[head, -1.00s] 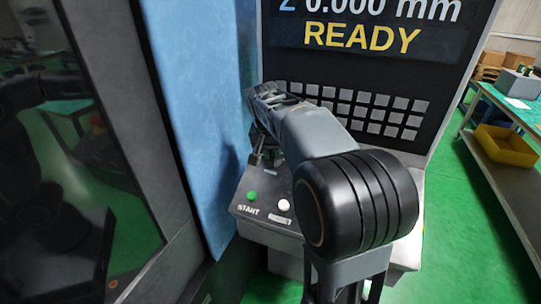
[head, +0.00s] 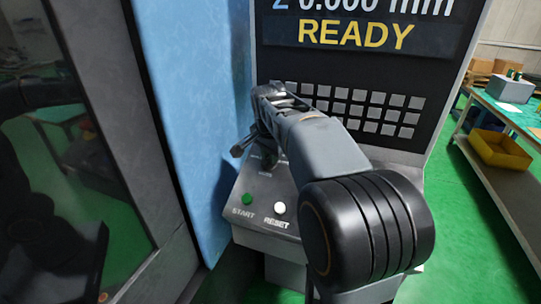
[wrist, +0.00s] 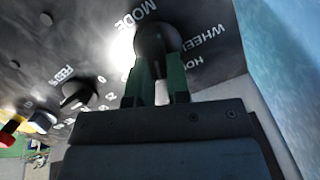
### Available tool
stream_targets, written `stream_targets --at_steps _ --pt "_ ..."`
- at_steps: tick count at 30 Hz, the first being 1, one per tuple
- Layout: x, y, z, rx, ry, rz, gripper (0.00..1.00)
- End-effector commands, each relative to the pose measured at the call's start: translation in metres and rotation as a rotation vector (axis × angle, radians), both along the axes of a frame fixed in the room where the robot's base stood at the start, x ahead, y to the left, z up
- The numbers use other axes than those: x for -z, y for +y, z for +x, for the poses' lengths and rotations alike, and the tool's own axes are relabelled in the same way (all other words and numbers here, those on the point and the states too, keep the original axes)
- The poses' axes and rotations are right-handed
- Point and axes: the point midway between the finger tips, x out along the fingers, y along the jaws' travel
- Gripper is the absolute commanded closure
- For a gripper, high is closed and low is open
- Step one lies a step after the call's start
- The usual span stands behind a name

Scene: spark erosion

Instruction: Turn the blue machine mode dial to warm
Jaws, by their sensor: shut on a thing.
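The mode dial (wrist: 155,40) is a dark round knob on the blue machine's panel, beside the word MODE in the wrist view. Other lettering beside it reads WHEEL and a partly cut word starting HO; I cannot read "warm". My gripper (wrist: 160,82) is shut on the dial, its green-sided fingers on either side of the knob. In the head view my gripper (head: 258,146) is at the back left of the sloped control panel (head: 245,222), and my arm hides the dial. The dial's exact pointing is hidden.
A second dark dial (wrist: 76,94), labelled FEED, sits left of the mode dial in the wrist view. The green START button (head: 247,199) and white RESET button (head: 279,208) are on the panel's front. The blue machine wall (head: 190,110) stands close on the left.

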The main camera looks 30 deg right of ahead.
Motion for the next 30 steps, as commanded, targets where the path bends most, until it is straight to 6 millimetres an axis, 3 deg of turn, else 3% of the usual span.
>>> stream_targets --at_steps 14,15,22,30 --pt "-0.0002 -0.0002 -0.0004 0.011 -0.003 0.002 1.00" --pt "-0.0002 -0.0002 -0.0004 0.011 -0.003 0.002 0.80" --pt "-0.0001 -0.0002 -0.0003 0.009 -0.003 0.003 0.58" --pt "-0.0012 0.0002 -0.0004 0.009 -0.004 0.002 0.57"
